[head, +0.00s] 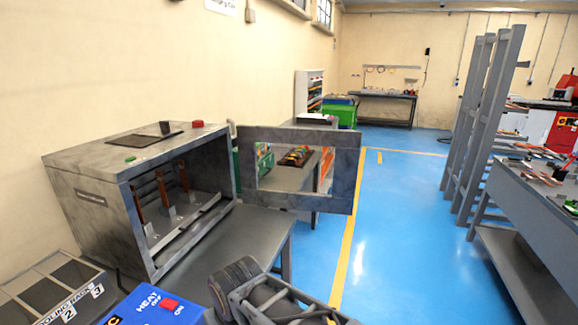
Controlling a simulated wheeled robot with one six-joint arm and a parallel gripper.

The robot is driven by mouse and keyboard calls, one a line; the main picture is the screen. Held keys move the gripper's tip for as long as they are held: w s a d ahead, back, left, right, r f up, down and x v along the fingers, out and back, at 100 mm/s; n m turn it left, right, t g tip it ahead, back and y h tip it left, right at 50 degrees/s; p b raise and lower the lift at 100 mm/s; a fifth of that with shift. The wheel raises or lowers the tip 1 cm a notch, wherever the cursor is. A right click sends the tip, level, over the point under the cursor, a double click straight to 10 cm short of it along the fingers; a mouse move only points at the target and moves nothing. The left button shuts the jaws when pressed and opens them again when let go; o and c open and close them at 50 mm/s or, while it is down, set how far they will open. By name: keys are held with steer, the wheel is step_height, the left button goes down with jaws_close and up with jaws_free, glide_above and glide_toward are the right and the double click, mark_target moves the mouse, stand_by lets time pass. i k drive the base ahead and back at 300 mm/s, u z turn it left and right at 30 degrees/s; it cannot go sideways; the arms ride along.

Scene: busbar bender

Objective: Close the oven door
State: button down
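The oven (130,165) is a grey metal box on a bench at the left. Its front is open, and upright copper-brown bars (161,190) stand in a rack inside. The oven door (345,175), a grey frame with a window opening, stands wide open to the right of the oven, hinged at the front's right edge. My gripper (236,282), dark and ribbed at its end, is at the bottom centre, below and apart from the door in the picture. Its fingers cannot be made out clearly, and no held object is seen.
A blue heater box (150,305) with a red switch and a cooling rack (45,290) are at the bottom left. The oven bench (215,240) has bare top beside the oven. Blue floor (400,230) is clear to the right, before a grey workbench (535,205).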

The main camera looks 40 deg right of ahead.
mark_target(348, 143)
steer(key=z, duration=2.3)
steer(key=i, duration=3.8)
steer(key=u, duration=4.3)
